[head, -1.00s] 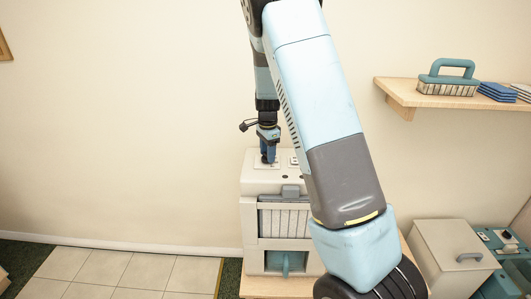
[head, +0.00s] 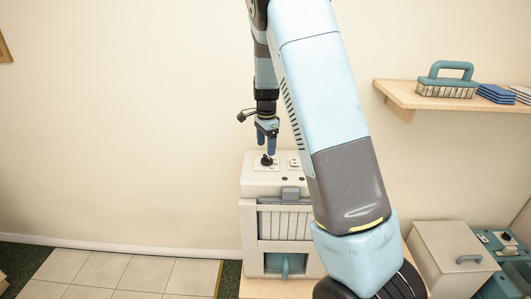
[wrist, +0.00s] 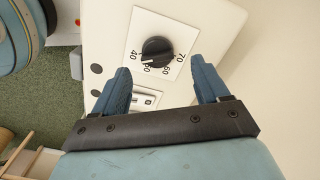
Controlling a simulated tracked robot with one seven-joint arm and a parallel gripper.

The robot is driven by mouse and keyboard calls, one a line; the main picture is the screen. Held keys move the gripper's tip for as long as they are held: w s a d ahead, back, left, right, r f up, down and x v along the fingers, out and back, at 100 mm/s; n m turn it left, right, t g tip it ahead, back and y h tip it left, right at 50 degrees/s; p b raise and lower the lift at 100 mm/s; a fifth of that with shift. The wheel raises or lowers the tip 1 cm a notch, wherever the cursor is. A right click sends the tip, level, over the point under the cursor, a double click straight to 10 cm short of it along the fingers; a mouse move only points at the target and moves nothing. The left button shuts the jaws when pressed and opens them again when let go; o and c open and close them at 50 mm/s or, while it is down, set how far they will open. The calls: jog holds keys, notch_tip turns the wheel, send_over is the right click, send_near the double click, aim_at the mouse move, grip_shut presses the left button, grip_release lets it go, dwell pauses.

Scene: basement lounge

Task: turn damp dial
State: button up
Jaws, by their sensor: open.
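The damp dial (head: 267,160) is a black round knob on a white plate on top of a cream box-shaped machine (head: 249,187). In the wrist view the dial (wrist: 157,51) has the numbers 40, 50, 60 and 70 around one side. A small pale mark on the knob seems to face the 50, but it is small. My gripper (head: 266,147) is above the dial, pointing down, with a gap between. In the wrist view its two blue fingers (wrist: 160,84) are spread and empty, one to each side below the dial.
A switch plate (head: 294,162) sits right of the dial. A shelf (head: 398,92) on the wall holds a teal-handled brush (head: 447,88) and blue pads (head: 497,92). A lidded cream bin (head: 452,246) stands right of the machine.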

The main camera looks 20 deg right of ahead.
aim_at(266, 156)
notch_tip(266, 156, up, 9)
dwell(0.3)
jog(key=shift+r, duration=0.15)
jog(key=s+r+n+t+y, duration=0.1)
jog(key=s+r+n, duration=0.4)
jog(key=s, duration=0.4)
jog(key=s+r+n+t, duration=0.2)
jog(key=s+r+n, duration=0.1)
jog(key=s+r, duration=0.6)
jog(key=s+n+t+h, duration=0.1)
jog(key=s+n, duration=0.6)
jog(key=s, duration=1.2)
jog(key=shift+s+a+f+n+t, duration=0.2)
jog(key=shift+a+f+n+t, duration=0.25)
jog(key=shift+t, duration=0.35)
